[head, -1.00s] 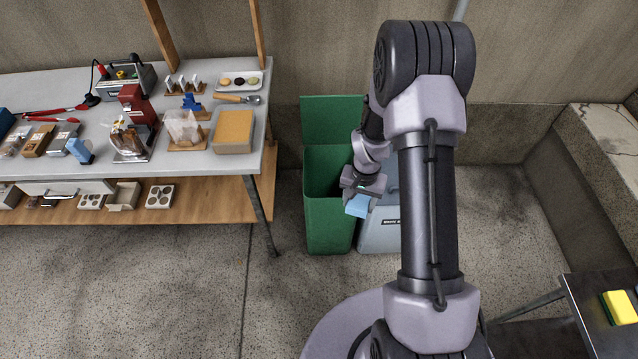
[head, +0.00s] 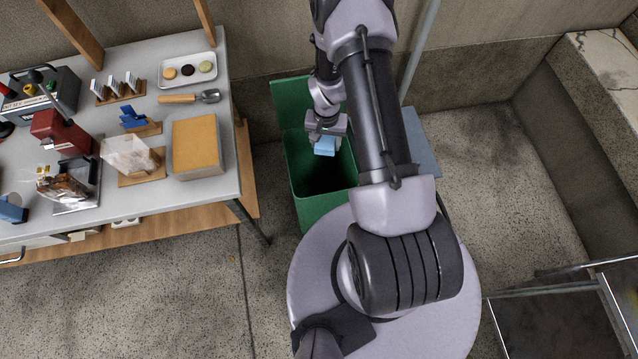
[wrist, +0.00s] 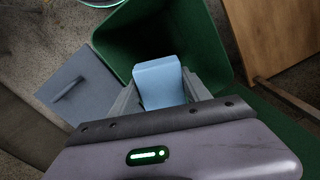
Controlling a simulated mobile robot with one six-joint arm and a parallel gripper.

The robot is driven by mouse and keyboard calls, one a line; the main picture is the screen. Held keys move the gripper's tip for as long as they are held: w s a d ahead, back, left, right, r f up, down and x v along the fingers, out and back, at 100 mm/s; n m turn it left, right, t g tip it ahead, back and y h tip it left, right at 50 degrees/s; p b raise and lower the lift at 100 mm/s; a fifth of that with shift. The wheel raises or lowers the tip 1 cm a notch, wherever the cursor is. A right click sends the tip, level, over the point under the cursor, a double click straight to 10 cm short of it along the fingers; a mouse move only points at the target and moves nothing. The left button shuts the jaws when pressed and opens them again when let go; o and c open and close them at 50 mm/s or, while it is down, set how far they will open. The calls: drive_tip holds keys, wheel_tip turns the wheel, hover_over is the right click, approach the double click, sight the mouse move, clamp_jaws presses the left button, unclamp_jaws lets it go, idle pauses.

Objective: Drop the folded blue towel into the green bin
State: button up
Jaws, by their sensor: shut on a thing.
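My gripper (head: 325,140) is shut on the folded blue towel (head: 325,146), a light blue block. In the head view the towel hangs over the open mouth of the green bin (head: 297,160), whose lid stands raised at the back. In the wrist view the towel (wrist: 160,82) sits between the two fingers (wrist: 160,95), with the dark inside of the green bin (wrist: 215,55) beyond it. The bin looks empty where I can see, but its floor is dark and part of its right side is hidden by my arm.
A wall runs behind. A dark table (head: 550,330) is at lower right.

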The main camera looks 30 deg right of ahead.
wheel_tip(320, 180, down, 3)
drive_tip(key=shift+w+f+b, duration=0.1)
drive_tip(key=shift+b, duration=0.55)
drive_tip(key=o, duration=1.5)
drive_tip(key=shift+o, duration=0.2)
drive_tip(key=shift+r, duration=0.2)
wheel_tip(320, 180, up, 17)
drive_tip(key=p, duration=0.6)
drive_tip(key=shift+r+p, duration=0.2)
drive_tip(key=shift+p, duration=0.1)
